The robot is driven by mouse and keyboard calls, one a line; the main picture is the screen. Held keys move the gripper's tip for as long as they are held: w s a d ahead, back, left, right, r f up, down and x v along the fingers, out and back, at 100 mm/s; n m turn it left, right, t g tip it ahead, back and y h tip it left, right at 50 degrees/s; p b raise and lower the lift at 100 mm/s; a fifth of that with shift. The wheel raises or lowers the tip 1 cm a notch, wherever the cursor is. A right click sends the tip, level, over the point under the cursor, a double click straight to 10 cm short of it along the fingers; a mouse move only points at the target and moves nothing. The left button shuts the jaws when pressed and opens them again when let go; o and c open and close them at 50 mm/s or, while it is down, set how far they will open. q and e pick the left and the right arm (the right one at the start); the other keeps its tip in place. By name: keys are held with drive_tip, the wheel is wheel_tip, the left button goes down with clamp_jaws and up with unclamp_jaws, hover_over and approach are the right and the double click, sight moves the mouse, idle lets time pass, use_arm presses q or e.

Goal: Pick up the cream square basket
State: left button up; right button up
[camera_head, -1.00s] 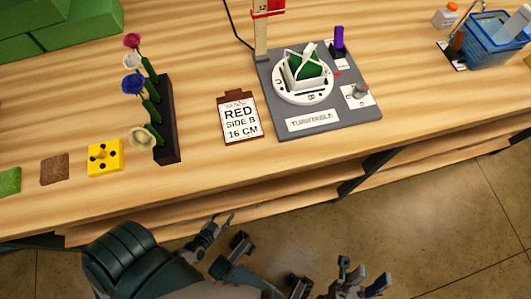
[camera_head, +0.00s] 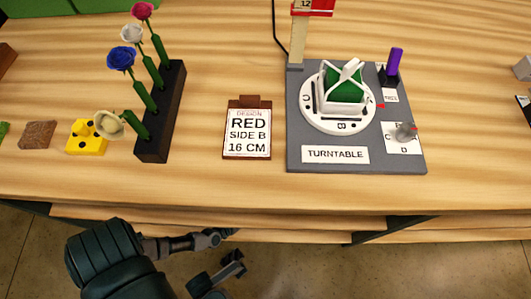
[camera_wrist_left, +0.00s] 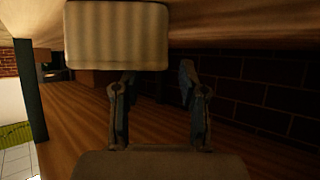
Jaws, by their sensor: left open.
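The cream square basket (camera_head: 341,107) stands upright on the round white disc of the turntable (camera_head: 307,112). It holds a green block, and its handle crosses over the top. My left gripper (camera_head: 224,251) is low at the table's front edge, to the left of and well short of the basket. In the left wrist view its two fingers (camera_wrist_left: 158,86) are apart with nothing between them. The basket cannot be made out for certain in that view. My right gripper is not in view.
A sign card (camera_head: 247,134) stands left of the turntable. A dark flower rack (camera_head: 153,148) and a yellow block (camera_head: 86,138) are further left. A post with a red sign (camera_head: 312,6) rises behind the basket. A pale box-like shape (camera_wrist_left: 117,35) fills the wrist view's top.

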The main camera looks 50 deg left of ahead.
use_arm(q)
drive_tip(key=shift+w+f, duration=0.4)
drive_tip(key=shift+f, duration=0.25)
drive_tip(key=shift+w, duration=0.3)
drive_tip(key=shift+w+r, duration=0.15)
drive_tip(key=shift+a, duration=0.1)
clamp_jaws()
